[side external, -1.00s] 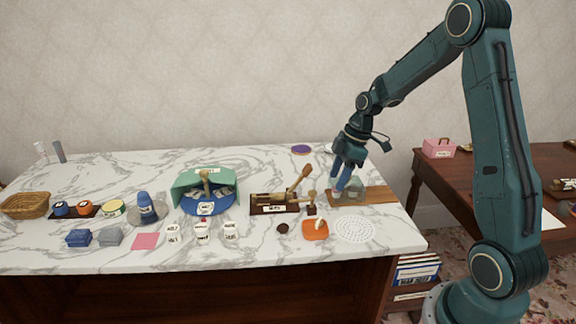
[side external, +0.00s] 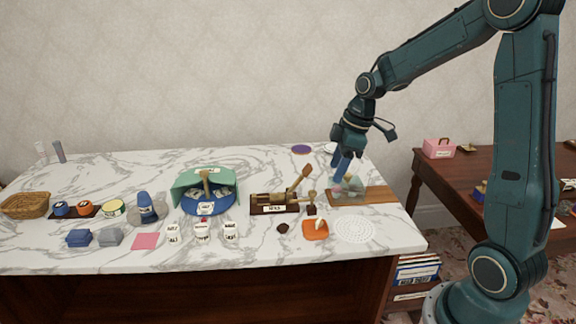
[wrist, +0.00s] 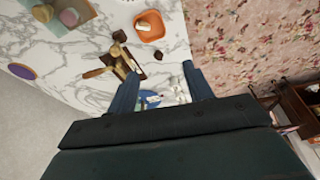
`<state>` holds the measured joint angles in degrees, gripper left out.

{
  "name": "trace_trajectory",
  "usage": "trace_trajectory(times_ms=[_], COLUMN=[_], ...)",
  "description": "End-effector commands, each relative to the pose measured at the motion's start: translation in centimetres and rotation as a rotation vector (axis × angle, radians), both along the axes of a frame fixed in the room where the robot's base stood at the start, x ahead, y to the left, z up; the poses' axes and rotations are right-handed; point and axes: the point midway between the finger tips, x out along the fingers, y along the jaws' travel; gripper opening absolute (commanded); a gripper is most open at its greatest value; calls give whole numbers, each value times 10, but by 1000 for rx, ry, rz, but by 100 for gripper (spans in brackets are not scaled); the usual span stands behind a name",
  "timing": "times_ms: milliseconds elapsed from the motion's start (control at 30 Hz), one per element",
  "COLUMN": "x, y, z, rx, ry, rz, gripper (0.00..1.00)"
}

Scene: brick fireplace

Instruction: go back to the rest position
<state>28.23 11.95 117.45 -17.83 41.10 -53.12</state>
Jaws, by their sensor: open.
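My gripper (side external: 343,166) is open, with its fingers pointing down. It is above a wooden board (side external: 374,195) at the right end of the marble counter. Just below the fingertips, a clear container with coloured items (side external: 349,187) stands on the board. I cannot tell from the side view whether the fingers touch it. In the wrist view my two blue fingers (wrist: 160,92) are spread apart with nothing held between them. The container with coloured items shows at the top left there (wrist: 66,14), away from the fingers.
An orange dish (side external: 315,231) and a white perforated mat (side external: 353,229) lie in front of the board. A purple disc (side external: 301,149) lies behind. The air above the counter is clear.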

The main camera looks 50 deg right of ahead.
Motion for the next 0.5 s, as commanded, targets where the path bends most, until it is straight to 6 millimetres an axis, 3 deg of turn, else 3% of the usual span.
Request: trace_trajectory(times_ms=[200,500], x=[-26,-71], y=[36,77], z=[38,75], rx=[-24,-29], ry=[-21,-65], rz=[-104,-258], gripper=[51,51])
